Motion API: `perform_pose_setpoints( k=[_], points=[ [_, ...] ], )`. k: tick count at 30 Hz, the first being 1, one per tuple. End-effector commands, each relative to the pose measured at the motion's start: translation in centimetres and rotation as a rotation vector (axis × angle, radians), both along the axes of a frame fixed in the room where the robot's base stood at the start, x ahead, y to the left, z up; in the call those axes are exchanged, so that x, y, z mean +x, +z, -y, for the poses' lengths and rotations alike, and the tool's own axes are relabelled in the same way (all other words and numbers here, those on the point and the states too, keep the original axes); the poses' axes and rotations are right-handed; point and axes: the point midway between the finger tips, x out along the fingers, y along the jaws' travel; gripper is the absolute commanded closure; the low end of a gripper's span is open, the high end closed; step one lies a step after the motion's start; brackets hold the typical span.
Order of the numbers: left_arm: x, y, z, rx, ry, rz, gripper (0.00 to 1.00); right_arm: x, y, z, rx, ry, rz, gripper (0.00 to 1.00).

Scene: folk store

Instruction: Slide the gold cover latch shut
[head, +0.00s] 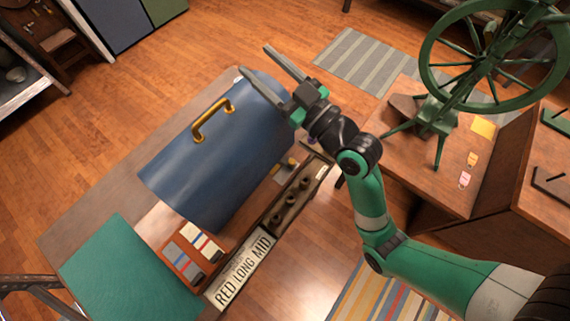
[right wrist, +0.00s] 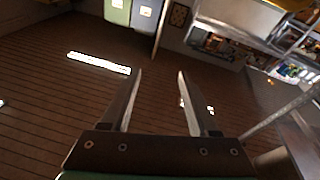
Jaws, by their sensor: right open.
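A blue curved cover (head: 205,165) with a gold handle (head: 212,118) on top sits on the wooden table. A small gold piece (head: 290,163), which looks like the latch, shows low on the cover's right side. Whether it is open or shut is too small to tell. My right gripper (head: 255,60) is open and empty above the cover's far right end, clear of the handle and the gold piece. In the right wrist view its two fingers (right wrist: 157,78) are spread with only floor between them. My left gripper is not in view.
A rack with dark round holes (head: 290,200) and a sign reading "RED LONG MID" (head: 243,270) line the table's front edge. A tray of cards (head: 187,262) and a teal mat (head: 125,275) lie nearby. A green spinning wheel (head: 440,110) stands on another table at right.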

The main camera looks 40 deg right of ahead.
Motion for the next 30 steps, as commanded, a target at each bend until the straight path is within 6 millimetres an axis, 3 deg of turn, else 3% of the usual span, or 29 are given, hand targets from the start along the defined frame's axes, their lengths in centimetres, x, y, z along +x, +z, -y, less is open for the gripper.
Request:
perform_pose_setpoints(
  k=[1,5,6,9,12,15,20,26,30],
  points=[
    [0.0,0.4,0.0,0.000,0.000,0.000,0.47,-0.3,-3.5,0.9,0.004,-0.010,-0.070,0.39],
    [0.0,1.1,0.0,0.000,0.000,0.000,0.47,-2.7,-14.1,3.0,0.027,-0.036,-0.260,0.39],
    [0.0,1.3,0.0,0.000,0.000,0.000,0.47,-4.2,-17.6,3.5,0.044,-0.047,-0.324,0.39],
    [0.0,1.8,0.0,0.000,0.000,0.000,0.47,-8.9,-25.7,4.2,0.095,-0.077,-0.471,0.39],
    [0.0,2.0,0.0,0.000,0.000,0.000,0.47,-12.9,-30.8,4.1,0.136,-0.101,-0.567,0.39],
    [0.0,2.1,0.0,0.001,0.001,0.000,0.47,-14.9,-33.0,3.8,0.157,-0.112,-0.608,0.39],
    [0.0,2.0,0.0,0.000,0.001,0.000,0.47,-15.0,-33.4,3.8,0.159,-0.113,-0.613,0.39],
    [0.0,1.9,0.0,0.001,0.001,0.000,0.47,-12.7,-34.2,3.8,0.157,-0.110,-0.612,0.39],
    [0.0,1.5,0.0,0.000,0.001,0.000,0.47,-9.7,-35.5,3.9,0.155,-0.109,-0.612,0.39]
  ],
)
